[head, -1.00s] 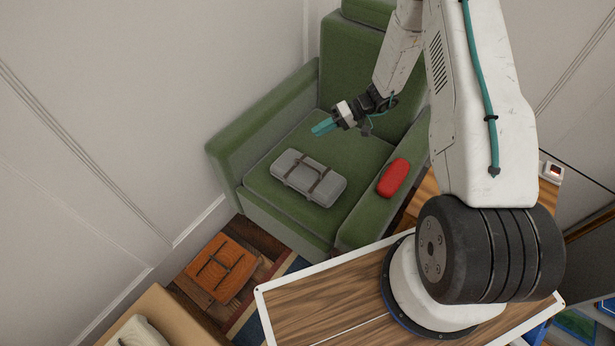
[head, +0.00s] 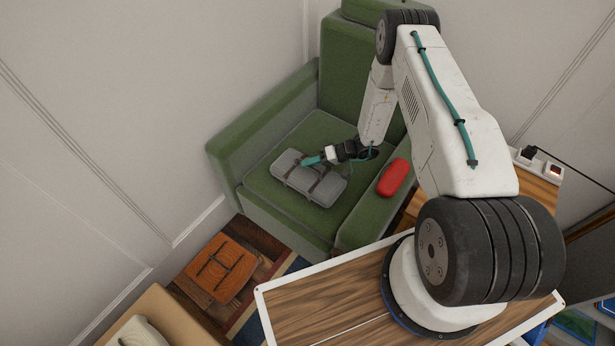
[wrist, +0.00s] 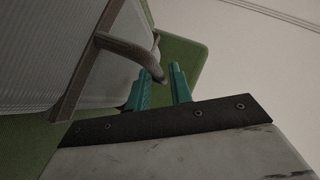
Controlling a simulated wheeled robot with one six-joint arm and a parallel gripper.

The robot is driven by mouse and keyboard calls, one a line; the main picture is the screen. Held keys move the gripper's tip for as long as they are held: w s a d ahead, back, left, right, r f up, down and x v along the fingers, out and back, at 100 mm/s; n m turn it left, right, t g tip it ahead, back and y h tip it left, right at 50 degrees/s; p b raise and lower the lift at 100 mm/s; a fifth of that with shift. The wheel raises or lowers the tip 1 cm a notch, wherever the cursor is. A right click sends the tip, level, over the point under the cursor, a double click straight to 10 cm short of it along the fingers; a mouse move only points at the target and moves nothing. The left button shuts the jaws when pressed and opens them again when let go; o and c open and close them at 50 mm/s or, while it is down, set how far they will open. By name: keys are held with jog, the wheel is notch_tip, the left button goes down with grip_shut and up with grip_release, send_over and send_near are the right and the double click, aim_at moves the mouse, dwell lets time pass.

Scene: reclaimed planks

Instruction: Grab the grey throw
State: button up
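The grey throw (head: 321,187) is a folded bundle with dark straps, lying on the green armchair seat (head: 270,205). My gripper (head: 307,161) is at the far edge of the bundle in the head view, near a strap. In the wrist view, my gripper's teal fingers (wrist: 160,70) stand apart with a gap between them. The throw (wrist: 140,45) fills the upper left there, and its raised brown strap handle (wrist: 128,50) reaches to the gap between the fingertips. Whether the fingers touch the handle cannot be told.
A red rounded object (head: 394,178) lies on the chair's right armrest. An orange strapped bundle (head: 221,268) lies on the patterned rug. A wooden-topped surface (head: 320,305) holds my arm base. A power strip (head: 540,165) with a cable is at right.

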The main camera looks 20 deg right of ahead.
jog(key=shift+x, duration=0.9)
grip_shut()
dwell(0.7)
